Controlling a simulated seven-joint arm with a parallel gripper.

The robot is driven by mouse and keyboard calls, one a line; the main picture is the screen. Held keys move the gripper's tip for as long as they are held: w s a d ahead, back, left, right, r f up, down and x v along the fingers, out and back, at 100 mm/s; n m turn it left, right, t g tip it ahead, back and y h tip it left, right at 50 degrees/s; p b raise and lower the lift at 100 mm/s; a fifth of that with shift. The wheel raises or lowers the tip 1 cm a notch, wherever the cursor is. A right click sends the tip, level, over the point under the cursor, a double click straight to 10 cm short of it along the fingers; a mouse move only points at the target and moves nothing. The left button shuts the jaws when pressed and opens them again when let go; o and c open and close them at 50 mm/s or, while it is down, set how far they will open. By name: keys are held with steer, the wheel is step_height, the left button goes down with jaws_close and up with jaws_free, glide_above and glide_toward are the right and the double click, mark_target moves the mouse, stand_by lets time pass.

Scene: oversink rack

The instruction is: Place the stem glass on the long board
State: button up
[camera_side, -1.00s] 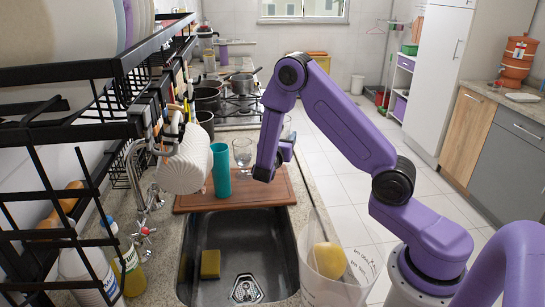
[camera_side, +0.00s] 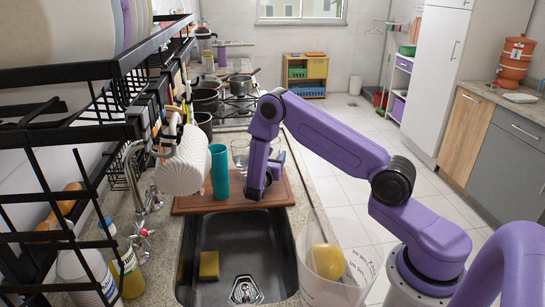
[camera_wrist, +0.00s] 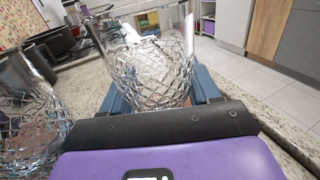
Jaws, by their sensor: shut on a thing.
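The long board (camera_side: 190,204) is a brown wooden board lying across the back of the sink. My gripper (camera_wrist: 158,92) is shut on a clear cut-pattern glass (camera_wrist: 150,65), the stem glass, whose bowl stands up between the blue fingers. Its stem and foot are hidden in the wrist view. In the side view my gripper is over the right part of the board, mostly behind my arm. I cannot tell whether the glass touches the board. A second, similar glass (camera_wrist: 30,115) is close on the left in the wrist view; clear glass also shows beside my arm (camera_side: 239,152).
A teal cup (camera_side: 219,170) stands on the board, left of the glasses. A white ribbed cup (camera_side: 186,165) hangs by the black rack (camera_side: 100,68). The sink (camera_side: 230,235) holds a yellow sponge (camera_side: 209,265). A clear bin (camera_side: 345,285) with a yellow item is at front right.

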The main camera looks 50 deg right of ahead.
steer(key=shift+f, duration=0.15)
steer(key=o, duration=1.2)
steer(key=shift+c, duration=0.2)
